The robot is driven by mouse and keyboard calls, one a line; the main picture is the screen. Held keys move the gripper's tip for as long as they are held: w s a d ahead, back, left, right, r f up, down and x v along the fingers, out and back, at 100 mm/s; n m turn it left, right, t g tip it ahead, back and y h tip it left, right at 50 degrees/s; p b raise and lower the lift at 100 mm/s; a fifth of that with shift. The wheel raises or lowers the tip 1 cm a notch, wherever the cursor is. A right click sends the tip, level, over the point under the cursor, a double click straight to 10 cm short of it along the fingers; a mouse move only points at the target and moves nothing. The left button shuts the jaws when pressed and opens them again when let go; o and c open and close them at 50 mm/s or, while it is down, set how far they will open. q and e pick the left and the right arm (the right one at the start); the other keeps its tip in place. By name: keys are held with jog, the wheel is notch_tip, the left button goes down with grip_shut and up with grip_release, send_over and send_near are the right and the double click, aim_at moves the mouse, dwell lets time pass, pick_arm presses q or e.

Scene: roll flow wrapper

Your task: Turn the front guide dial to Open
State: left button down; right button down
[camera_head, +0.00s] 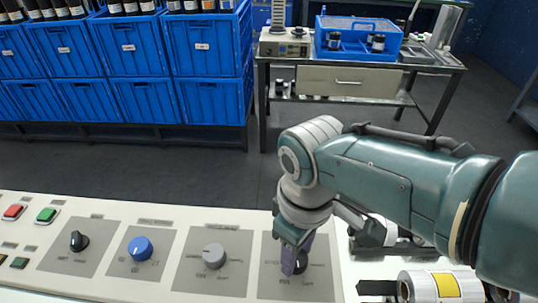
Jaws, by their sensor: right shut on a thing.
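A pale control panel (120,213) runs along the lower left, with several dials on grey plates. The dial at the right end is a black knob (301,263), partly covered by my right gripper (291,259). My right gripper reaches down from the right and is shut on this black knob. The labels on its grey plate (322,284) are too small to read, so I cannot tell its setting. My left gripper is not in view.
Left of the held knob are a grey dial (214,256), a blue dial (140,248) and a black switch (79,241). A red button (13,211) and a green button (46,215) sit further left. A roll (440,286) with a yellow label lies at lower right.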

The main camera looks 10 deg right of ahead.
jog(key=n, duration=0.4)
jog(key=shift+n, duration=0.4)
jog(key=n, duration=0.3)
jog(key=shift+n, duration=0.3)
jog(key=n, duration=0.4)
jog(key=shift+n, duration=2.1)
jog(key=shift+c, duration=1.9)
grip_release()
notch_tip(320, 180, up, 10)
jog(key=p, duration=0.4)
jog(key=shift+p, duration=0.4)
